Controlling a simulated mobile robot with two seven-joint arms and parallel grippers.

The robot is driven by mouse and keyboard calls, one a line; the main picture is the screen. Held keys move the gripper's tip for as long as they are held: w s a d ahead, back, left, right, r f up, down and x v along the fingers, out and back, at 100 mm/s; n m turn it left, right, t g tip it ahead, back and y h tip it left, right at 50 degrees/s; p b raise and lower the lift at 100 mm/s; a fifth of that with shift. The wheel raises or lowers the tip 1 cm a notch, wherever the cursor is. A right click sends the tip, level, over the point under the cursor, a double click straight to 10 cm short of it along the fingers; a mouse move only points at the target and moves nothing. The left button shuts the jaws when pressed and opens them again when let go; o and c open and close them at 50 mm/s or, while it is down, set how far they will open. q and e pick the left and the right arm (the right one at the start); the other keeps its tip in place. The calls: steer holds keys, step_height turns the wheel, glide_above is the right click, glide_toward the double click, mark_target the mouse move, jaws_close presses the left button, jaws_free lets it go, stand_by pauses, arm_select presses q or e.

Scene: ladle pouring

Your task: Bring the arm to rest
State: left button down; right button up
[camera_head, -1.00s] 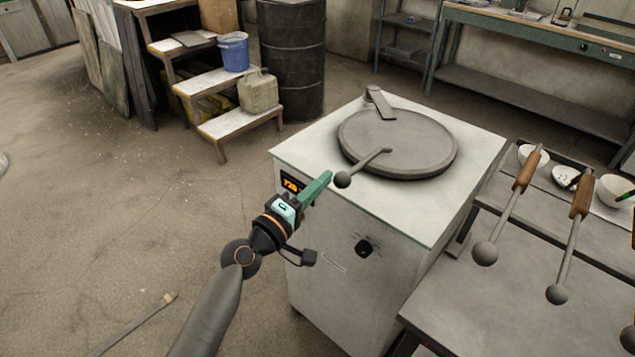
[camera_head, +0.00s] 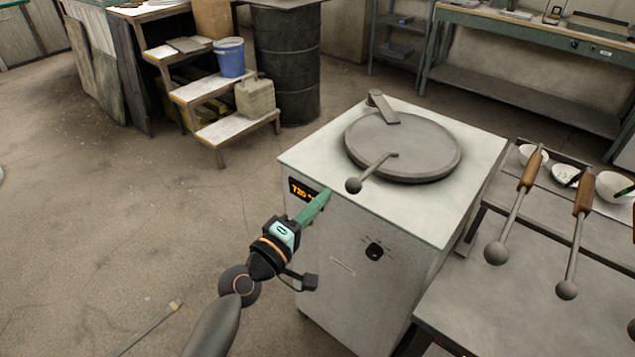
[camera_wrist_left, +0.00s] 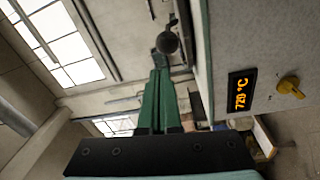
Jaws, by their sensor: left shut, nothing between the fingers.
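My left gripper (camera_head: 317,208) shows in the head view at the front left corner of the white furnace (camera_head: 312,160). Its green fingers are shut with nothing between them. In the left wrist view the closed fingers (camera_wrist_left: 158,95) point up beside the furnace front, with the orange 720 °C display (camera_wrist_left: 241,92) to their right. The furnace's round grey lid (camera_head: 405,145) lies on top, and its ball-ended handle (camera_head: 354,185) reaches toward the front left. My right gripper does not show.
Two wooden-handled ladles (camera_head: 530,175) rest at the metal table (camera_head: 490,300) on the right, near white bowls (camera_head: 613,186). A stepped stand with a blue bucket (camera_head: 230,58), a canister (camera_head: 255,97) and a dark barrel (camera_head: 287,65) stand behind.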

arm_select(q)
steer(key=s+d+p, duration=0.1)
steer(key=s, duration=0.5)
steer(key=s+a+f+m+g+y+p, duration=0.1)
steer(key=s+a+f+m+y, duration=0.3)
steer(key=s+a+f, duration=0.5)
steer(key=s+a+f+m+g+y+p, duration=0.1)
steer(key=s+a+f+m+g+y, duration=0.3)
steer(key=s+a+f, duration=0.6)
step_height(320, 180, down, 4)
steer(key=shift+a+r+m+g+y+p, duration=0.1)
steer(key=shift+a+m+g+y+p, duration=0.4)
steer(key=shift+m, duration=0.7)
steer(key=shift+s+d, duration=0.1)
steer(key=shift+d, duration=0.15)
